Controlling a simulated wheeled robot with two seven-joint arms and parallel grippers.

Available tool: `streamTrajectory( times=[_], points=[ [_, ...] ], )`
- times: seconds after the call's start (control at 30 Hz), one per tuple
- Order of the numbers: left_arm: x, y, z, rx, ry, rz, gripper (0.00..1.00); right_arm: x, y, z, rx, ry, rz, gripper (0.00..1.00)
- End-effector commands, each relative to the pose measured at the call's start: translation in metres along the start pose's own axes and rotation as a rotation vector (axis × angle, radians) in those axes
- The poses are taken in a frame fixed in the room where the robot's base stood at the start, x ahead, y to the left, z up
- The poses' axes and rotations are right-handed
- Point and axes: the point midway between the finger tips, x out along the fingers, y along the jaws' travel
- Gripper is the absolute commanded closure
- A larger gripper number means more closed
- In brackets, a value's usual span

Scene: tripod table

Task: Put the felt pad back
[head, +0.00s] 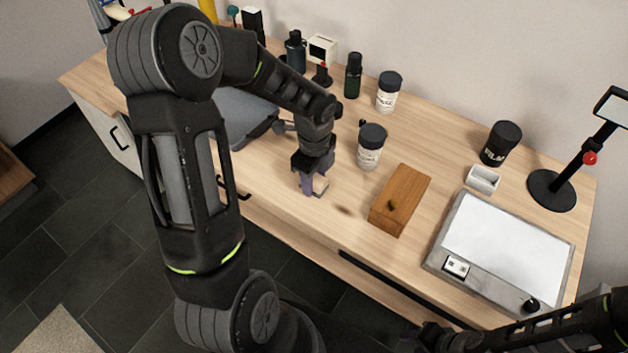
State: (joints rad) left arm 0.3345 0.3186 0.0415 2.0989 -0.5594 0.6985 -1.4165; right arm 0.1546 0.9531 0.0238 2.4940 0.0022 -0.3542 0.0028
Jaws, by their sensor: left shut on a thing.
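My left gripper (313,186) points down over the front part of the wooden table, left of the wooden box. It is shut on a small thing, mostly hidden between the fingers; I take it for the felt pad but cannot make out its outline. A small dark shadow lies on the table just right of the fingertips. The wooden box (409,190) stands to the right of the gripper, with a small dark brown spot or knob on it. My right gripper (432,338) is at the bottom edge, dark and partly cut off; its fingers are not clear.
A white-topped light panel (505,240) lies at the right. A white-labelled jar (370,148) stands close behind the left gripper. More jars, a dark bottle (353,76), a small tray (482,178) and a stand (552,188) are farther back. Table between gripper and box is clear.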

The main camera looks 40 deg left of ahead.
Motion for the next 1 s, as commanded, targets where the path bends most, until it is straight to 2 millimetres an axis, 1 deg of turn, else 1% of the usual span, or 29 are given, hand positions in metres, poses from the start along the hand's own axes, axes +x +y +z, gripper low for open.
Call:
streamTrajectory(
  times=[0.03, 0.1, 0.33, 0.47, 0.5, 0.7, 0.77, 1.0],
  points=[
    [0.0062, 0.0004, -0.0004, 0.000, 0.001, 0.002, 1.00, -0.0006, -0.0002, 0.0001, 0.000, 0.000, 0.000, 0.64],
    [0.0103, 0.0003, -0.0005, 0.000, 0.001, 0.001, 1.00, -0.0006, -0.0002, 0.0001, 0.000, 0.000, 0.000, 0.64],
    [0.0106, -0.0001, -0.0003, -0.001, 0.001, -0.001, 1.00, -0.0004, -0.0001, 0.0001, 0.000, 0.000, 0.000, 0.64],
    [0.0147, -0.0001, -0.0003, 0.000, 0.001, -0.001, 1.00, 0.0025, 0.0009, -0.0001, 0.000, 0.000, 0.000, 0.64],
    [0.0141, -0.0001, -0.0003, 0.000, 0.001, -0.001, 0.59, 0.0019, 0.0006, -0.0002, 0.000, 0.000, 0.000, 0.64],
    [0.0135, 0.0000, -0.0003, 0.000, 0.001, -0.001, 0.43, 0.0014, 0.0004, -0.0002, 0.000, 0.000, 0.000, 0.64],
    [0.0135, 0.0000, -0.0002, 0.000, 0.001, -0.001, 0.39, 0.0014, 0.0004, -0.0002, 0.000, 0.000, -0.001, 0.64],
    [0.0127, -0.0001, -0.0002, 0.000, 0.000, -0.001, 0.39, 0.0008, 0.0002, -0.0002, 0.000, 0.000, 0.000, 0.64]
  ],
)
